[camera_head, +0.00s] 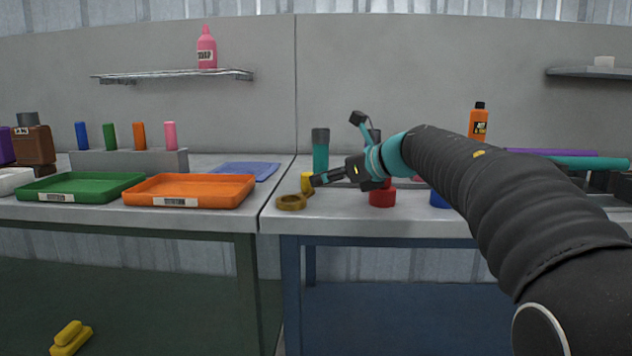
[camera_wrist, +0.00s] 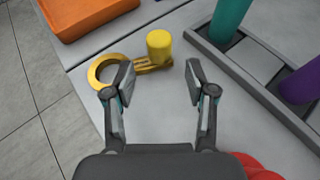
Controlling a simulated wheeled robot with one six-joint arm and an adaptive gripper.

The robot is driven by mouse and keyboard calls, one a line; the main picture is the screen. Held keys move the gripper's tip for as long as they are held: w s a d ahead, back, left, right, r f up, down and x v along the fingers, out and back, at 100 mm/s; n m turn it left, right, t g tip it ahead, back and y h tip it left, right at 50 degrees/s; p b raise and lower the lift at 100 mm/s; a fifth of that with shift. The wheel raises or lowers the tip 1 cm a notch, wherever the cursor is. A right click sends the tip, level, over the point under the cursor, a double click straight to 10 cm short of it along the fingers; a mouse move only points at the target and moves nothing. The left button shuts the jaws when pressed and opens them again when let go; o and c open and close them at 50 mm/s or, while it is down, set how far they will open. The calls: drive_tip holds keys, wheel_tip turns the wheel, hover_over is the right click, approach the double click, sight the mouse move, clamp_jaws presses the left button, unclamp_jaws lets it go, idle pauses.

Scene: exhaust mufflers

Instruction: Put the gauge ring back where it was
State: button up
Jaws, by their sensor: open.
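The brass-coloured gauge ring (camera_head: 291,202) lies flat near the front left corner of the right-hand table. In the wrist view the ring (camera_wrist: 93,72) shows a flat arm running right toward a short yellow cylinder (camera_wrist: 159,41). The yellow cylinder (camera_head: 307,182) stands upright; I cannot tell whether it is on the arm or just behind it. My gripper (camera_head: 317,180) is open and empty, just right of them. In the wrist view my gripper's fingers (camera_wrist: 158,80) are apart, with the left fingertip covering part of the ring's arm.
A grey rack (camera_wrist: 232,58) with teal and purple cylinders stands to the right. A red cylinder (camera_head: 382,198) sits below my wrist. An orange tray (camera_head: 190,190) and a green tray (camera_head: 80,187) lie on the left table. A seam separates the tables.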

drive_tip(key=v, duration=0.6)
